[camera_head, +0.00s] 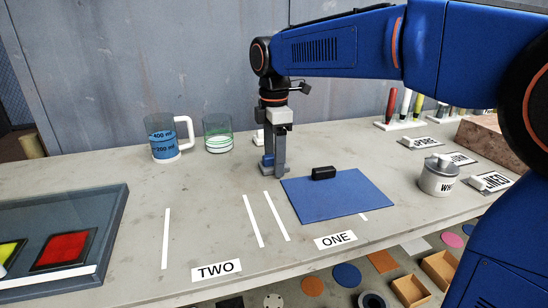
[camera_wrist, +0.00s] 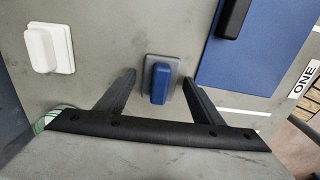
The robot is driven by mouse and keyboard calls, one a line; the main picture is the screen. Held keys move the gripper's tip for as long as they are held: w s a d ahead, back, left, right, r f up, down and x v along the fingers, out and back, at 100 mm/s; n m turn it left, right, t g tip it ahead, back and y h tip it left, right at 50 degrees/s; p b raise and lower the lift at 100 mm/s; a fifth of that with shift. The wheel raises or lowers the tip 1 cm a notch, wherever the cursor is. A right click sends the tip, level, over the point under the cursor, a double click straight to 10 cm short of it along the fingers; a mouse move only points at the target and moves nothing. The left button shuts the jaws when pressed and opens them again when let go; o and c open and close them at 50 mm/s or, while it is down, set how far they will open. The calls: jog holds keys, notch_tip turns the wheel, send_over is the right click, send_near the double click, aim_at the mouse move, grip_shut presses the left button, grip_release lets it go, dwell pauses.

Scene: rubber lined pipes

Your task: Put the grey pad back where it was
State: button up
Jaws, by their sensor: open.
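The grey pad (camera_wrist: 176,70) has a blue handle on top and lies flat on the table, seen in the wrist view. In the head view only its blue handle (camera_head: 267,160) shows clearly, low beside my fingers. My gripper (camera_wrist: 158,80) is open, with one finger on each side of the blue handle. I cannot tell whether the fingers touch it. In the head view my gripper (camera_head: 274,166) points straight down, just behind the blue sheet's left back corner. The blue sheet (camera_head: 340,200) with a black handle (camera_head: 324,173) lies behind the ONE label (camera_head: 336,240).
A white handled block (camera_wrist: 50,48) is left of the grey pad. A jug of blue liquid (camera_head: 162,138) and a green-striped beaker (camera_head: 218,133) stand behind. A tray (camera_head: 117,215) holds coloured pads at left. The strip behind the TWO label (camera_head: 216,270) is bare. A lidded pot (camera_head: 437,178) stands right.

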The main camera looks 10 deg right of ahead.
notch_tip(320, 180, up, 12)
dwell(0.6)
